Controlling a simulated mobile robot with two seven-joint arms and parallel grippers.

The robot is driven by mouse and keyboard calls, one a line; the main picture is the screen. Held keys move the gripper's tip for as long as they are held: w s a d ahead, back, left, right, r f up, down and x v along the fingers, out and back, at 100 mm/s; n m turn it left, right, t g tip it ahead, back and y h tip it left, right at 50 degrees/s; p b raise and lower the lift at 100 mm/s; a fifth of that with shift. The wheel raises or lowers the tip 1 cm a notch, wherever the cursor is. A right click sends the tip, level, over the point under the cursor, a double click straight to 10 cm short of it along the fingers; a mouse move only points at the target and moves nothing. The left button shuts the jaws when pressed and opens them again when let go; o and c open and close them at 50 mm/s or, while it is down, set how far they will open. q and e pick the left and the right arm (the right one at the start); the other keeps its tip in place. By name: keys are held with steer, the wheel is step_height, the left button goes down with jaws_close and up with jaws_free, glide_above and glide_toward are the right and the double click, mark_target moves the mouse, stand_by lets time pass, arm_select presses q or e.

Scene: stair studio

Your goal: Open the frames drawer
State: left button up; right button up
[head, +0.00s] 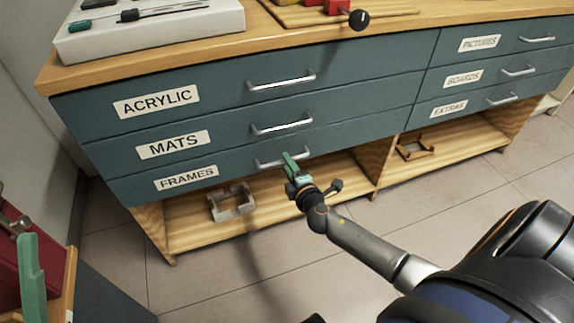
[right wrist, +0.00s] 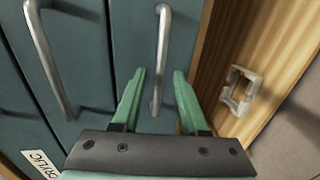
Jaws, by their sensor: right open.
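The frames drawer (head: 235,172) is the lowest teal drawer on the left of the cabinet, labelled FRAMES, and looks shut. Its silver bar handle (head: 270,163) also shows in the right wrist view (right wrist: 163,35). My right gripper (head: 289,162) is open at the right part of this handle. In the right wrist view its green fingertips (right wrist: 159,73) lie either side of the bar; I cannot tell how deep the bar sits between them.
The MATS drawer handle (head: 282,128) is just above. An open wooden shelf (head: 300,207) below holds a pale frame-like piece (head: 232,203) and a brown one (head: 415,148). A red box (head: 45,262) stands at lower left. The tiled floor (head: 200,275) in front looks clear.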

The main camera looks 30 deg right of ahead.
steer(key=shift+w+d+f, duration=0.15)
steer(key=shift+w, duration=0.55)
steer(key=shift+c, duration=0.2)
jaws_close()
stand_by(0.8)
